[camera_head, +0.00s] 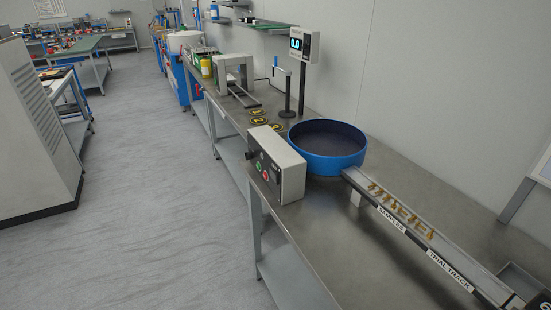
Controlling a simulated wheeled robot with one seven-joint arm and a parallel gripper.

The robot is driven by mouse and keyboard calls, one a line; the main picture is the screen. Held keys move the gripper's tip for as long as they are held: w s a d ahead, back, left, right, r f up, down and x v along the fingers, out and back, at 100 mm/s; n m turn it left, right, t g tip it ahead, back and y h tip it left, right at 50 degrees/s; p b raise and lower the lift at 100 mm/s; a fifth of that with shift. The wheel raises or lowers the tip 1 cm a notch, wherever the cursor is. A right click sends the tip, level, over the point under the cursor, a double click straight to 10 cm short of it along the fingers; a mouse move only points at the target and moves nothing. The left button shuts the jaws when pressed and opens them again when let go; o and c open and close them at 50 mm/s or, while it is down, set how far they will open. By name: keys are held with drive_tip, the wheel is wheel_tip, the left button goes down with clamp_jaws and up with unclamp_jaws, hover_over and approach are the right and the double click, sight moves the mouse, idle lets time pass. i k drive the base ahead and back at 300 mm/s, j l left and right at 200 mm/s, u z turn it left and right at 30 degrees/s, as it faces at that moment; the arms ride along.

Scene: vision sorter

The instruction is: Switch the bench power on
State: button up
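A grey control box (290,172) stands at the front left edge of the steel bench (345,235). Its face carries a dark rotary knob (251,156), a small green button and a small red button. Small markings on the face are too small to read. I cannot tell the knob's setting from here. My gripper is not in view.
A blue round bowl (327,146) stands right behind the box, with a track (405,228) holding several brass-coloured parts running from it to the lower right. The floor (160,190) left of the bench is clear; a grey cabinet (35,130) stands beyond.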

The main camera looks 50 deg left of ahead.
sight(249, 155)
drive_tip(key=u, duration=1.7)
